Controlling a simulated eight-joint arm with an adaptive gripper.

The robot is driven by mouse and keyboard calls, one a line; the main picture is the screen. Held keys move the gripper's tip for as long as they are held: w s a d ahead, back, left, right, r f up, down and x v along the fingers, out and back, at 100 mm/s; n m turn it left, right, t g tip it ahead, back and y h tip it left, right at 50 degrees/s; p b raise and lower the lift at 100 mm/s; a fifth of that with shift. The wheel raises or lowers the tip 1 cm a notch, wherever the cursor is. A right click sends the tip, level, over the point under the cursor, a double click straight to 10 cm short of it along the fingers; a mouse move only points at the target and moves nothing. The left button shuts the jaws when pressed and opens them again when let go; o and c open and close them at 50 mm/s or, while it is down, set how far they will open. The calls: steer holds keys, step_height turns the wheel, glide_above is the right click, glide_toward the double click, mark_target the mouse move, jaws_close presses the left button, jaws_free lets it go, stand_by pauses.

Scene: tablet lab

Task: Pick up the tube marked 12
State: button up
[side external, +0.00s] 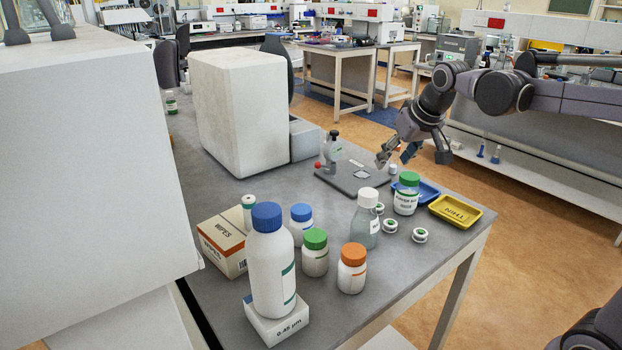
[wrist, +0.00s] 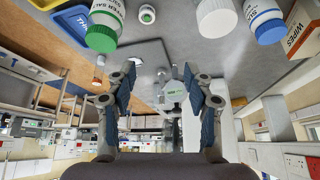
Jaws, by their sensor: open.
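I cannot read a 12 on any tube. A small white container (side external: 392,170) stands near my gripper, and a small white one with an orange end (wrist: 98,70) shows left of the fingers in the wrist view; any mark is unreadable. A white cylinder with a green band (side external: 248,205) stands by the wipes box.
Several capped bottles crowd the near table, including a tall blue-capped one (side external: 271,265) and a green-capped one (side external: 406,195). The wipes box (side external: 218,247) is left.

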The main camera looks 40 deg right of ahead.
steer(key=w+d+m+g+h, duration=0.1)
steer(key=w+d+m, duration=0.1)
steer(key=w+d, duration=0.95)
steer(key=m+g, duration=0.1)
steer(key=m, duration=0.2)
glide_above(399, 147)
steer(key=s+a, duration=0.1)
steer(key=s, duration=0.1)
step_height(399, 147, down, 5)
steer(key=x, duration=0.5)
steer(key=shift+a, duration=0.1)
steer(key=shift+a+x, duration=0.15)
steer(key=shift+x, duration=1.2)
steer(key=shift+a+x, duration=0.1)
steer(key=shift+x, duration=1.3)
steer(key=c, duration=1)
